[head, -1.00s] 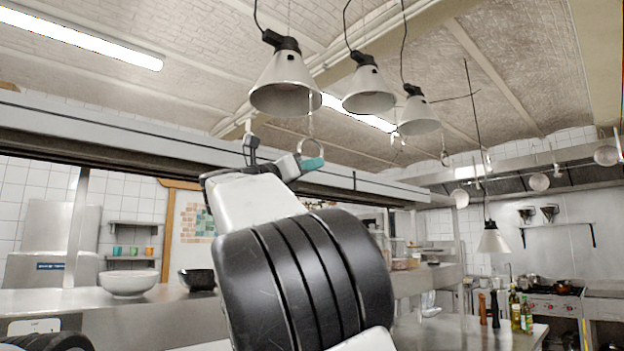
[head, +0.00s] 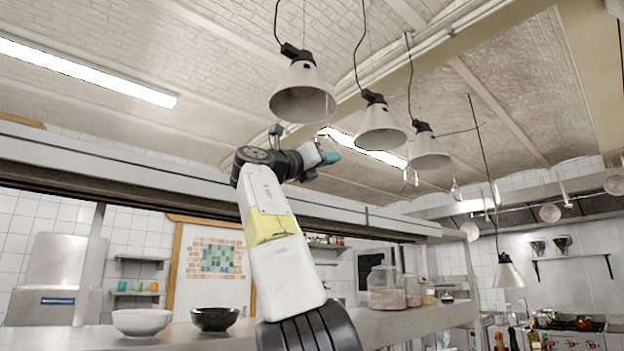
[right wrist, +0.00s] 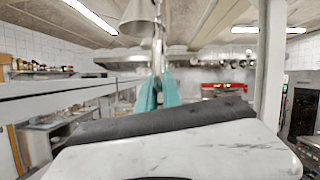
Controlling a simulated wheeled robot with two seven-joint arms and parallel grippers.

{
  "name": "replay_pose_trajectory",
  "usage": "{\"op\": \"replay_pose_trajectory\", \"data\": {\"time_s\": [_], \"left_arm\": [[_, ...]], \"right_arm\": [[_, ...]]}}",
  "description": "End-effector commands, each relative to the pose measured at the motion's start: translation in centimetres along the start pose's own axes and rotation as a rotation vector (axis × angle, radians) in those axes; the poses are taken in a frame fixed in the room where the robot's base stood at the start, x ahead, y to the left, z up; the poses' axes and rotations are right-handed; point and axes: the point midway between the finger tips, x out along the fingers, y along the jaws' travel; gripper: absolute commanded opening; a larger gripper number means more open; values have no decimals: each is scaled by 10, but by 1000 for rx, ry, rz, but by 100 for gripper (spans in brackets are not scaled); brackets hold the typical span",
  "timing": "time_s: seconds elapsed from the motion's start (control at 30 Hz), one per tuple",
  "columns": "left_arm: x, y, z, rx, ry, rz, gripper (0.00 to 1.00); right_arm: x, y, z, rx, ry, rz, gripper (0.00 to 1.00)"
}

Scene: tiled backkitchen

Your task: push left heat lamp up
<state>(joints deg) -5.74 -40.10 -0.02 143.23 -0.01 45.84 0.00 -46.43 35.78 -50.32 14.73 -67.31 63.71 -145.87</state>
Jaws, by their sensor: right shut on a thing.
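The left heat lamp (head: 302,92) is a pale cone shade with a black top, hanging on a cord from the ceiling. It is the nearest of three lamps in a row. My right gripper (head: 328,157), with teal fingertips, is just below and right of its shade. It is shut on the lamp's thin ring handle, whose grip is mostly hidden by the fingers. In the right wrist view the teal fingers (right wrist: 158,92) stand close together, with the lamp shade (right wrist: 138,18) above them. My left gripper is out of view.
The middle lamp (head: 380,128) and the right lamp (head: 429,152) hang close by on the right. A long steel overhead beam (head: 120,165) runs behind my arm. A white bowl (head: 141,321) and black bowl (head: 215,319) stand on the counter below.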

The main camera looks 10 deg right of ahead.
Motion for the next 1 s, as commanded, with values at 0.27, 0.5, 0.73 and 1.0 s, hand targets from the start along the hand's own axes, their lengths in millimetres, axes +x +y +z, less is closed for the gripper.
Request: {"op": "replay_pose_trajectory", "data": {"time_s": [0.27,0.5,0.73,1.0], "left_arm": [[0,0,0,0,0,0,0],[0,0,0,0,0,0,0],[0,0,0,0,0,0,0],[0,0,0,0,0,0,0]], "right_arm": [[3,-2,3,-2,-12,3,0],[3,-3,4,-1,-11,2,32],[3,-3,3,0,-8,1,32],[-5,-3,5,0,-6,2,32]]}}
